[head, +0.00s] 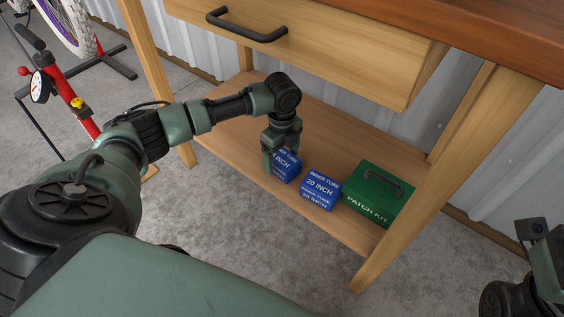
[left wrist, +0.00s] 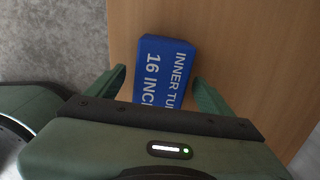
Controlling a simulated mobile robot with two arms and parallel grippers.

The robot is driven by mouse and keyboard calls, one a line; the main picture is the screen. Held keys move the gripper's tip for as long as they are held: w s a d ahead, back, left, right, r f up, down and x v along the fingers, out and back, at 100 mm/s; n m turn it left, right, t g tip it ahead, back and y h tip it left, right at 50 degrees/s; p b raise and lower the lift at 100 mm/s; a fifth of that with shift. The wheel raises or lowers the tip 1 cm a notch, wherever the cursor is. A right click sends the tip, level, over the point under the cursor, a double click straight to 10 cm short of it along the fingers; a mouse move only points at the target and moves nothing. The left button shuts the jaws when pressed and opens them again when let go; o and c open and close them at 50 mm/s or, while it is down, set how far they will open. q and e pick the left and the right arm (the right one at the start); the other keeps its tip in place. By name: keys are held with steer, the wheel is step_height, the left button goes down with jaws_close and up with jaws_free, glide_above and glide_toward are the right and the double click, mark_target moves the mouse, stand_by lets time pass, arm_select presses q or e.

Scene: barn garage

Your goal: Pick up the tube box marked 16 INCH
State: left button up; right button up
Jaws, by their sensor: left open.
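The blue tube box marked 16 INCH (head: 287,167) lies on the low wooden shelf in the head view, partly hidden by my left gripper. In the left wrist view the box (left wrist: 160,72) shows its words INNER TUBE and 16 INCH. My left gripper (head: 275,168) is open above the box, pointing down. In the left wrist view its two fingers (left wrist: 158,85) stand on either side of the box, with gaps visible. Part of my right arm shows at the lower right of the head view; its fingers cannot be made out.
A second blue box marked 20 INCH (head: 321,189) sits just right of the first. A green patch kit case (head: 379,193) stands beyond it. The drawer (head: 300,45) and table legs surround the shelf (head: 225,133). A red pump (head: 72,98) stands at the left.

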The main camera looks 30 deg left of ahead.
arm_select(q)
steer(key=shift+f, duration=0.3)
steer(key=c, duration=1.6)
steer(key=shift+r, duration=0.1)
